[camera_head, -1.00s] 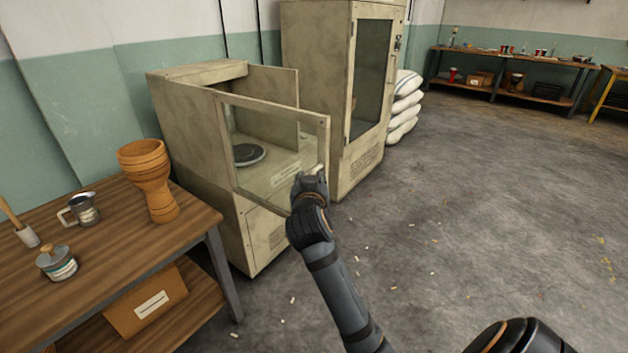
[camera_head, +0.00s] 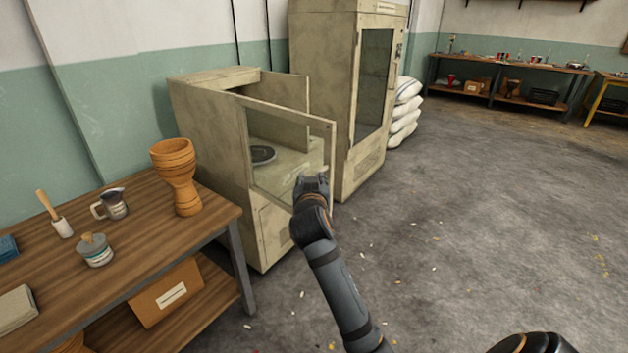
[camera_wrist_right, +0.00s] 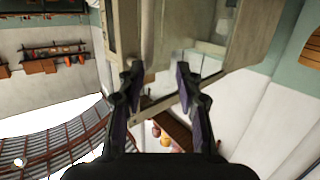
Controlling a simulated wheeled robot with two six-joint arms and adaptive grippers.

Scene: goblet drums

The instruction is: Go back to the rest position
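My right gripper (camera_head: 312,184) is in front of the glazed door (camera_head: 290,150) of the low beige cabinet (camera_head: 205,130), near the door's lower right corner. In the right wrist view the gripper (camera_wrist_right: 158,82) has its two fingers apart, with nothing seen held between them. I cannot tell whether it touches the door. The door stands open, and a dark round disc (camera_head: 262,155) lies inside the cabinet. My left gripper is not in view.
A tall cabinet (camera_head: 335,80) and white sacks (camera_head: 405,115) stand behind. The floor at right is open.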

